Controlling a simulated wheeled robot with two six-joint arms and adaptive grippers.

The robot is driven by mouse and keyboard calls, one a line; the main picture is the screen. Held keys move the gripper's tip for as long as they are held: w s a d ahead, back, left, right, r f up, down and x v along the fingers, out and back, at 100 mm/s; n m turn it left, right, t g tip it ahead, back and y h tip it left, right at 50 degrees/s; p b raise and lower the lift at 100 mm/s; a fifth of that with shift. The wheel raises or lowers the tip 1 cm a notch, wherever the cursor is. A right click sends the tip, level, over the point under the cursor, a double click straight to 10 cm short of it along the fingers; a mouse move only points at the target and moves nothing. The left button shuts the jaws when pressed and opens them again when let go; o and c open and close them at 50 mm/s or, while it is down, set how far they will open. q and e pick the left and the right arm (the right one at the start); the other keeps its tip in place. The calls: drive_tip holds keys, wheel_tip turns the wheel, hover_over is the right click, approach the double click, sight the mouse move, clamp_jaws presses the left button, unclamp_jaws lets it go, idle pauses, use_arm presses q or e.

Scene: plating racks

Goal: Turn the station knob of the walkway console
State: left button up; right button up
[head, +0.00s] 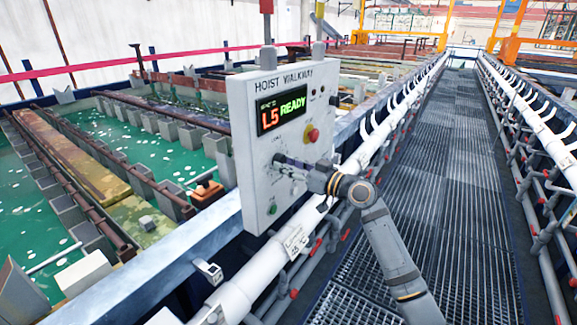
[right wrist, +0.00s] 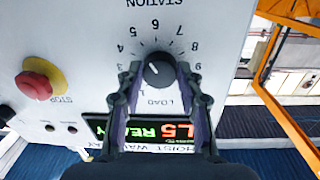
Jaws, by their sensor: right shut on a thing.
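The grey walkway console (head: 245,140) stands upright, with "HOIST WALKWAY" across its top. Its display (head: 282,111) reads "L5 READY". The round dark station knob (right wrist: 158,70) shows in the right wrist view, ringed by numbers, with "STATION" and "LOAD" printed near it. It bears a short white mark; the exact number it points to is hard to tell. My right gripper (right wrist: 159,72) is shut on the knob, one finger on each side. In the head view my right gripper (head: 282,161) reaches the panel face and hides the knob. My left gripper is out of view.
A red stop button on a yellow base (head: 312,134) sits above the gripper on the panel. A green button (head: 272,209) is low on it. Green tanks (head: 90,135) lie left; the grated walkway (head: 440,190) is clear.

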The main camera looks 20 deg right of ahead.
drive_tip(key=m, duration=0.2)
drive_tip(key=m+p, duration=0.1)
drive_tip(key=m, duration=0.1)
drive_tip(key=m+p, duration=0.1)
drive_tip(key=shift+r+m+g, duration=0.25)
drive_tip(key=shift+m+g, duration=0.05)
drive_tip(key=shift+m, duration=0.1)
drive_tip(key=m+p, duration=0.3)
drive_tip(key=m, duration=0.3)
drive_tip(key=shift+r+p, duration=0.15)
drive_tip(key=shift+p, duration=0.2)
drive_tip(key=m+p, duration=0.2)
drive_tip(key=m, duration=0.1)
drive_tip(key=m+p, duration=0.2)
drive_tip(key=m, duration=0.1)
drive_tip(key=shift+r+g+y, duration=0.1)
drive_tip(key=shift+g+y, duration=0.2)
drive_tip(key=shift+g, duration=0.1)
drive_tip(key=m+p, duration=0.1)
drive_tip(key=m, duration=0.2)
drive_tip(key=shift+p, duration=0.35)
drive_tip(key=shift+m+y+p, duration=0.3)
drive_tip(key=shift+m+p, duration=0.2)
drive_tip(key=shift+m, duration=0.5)
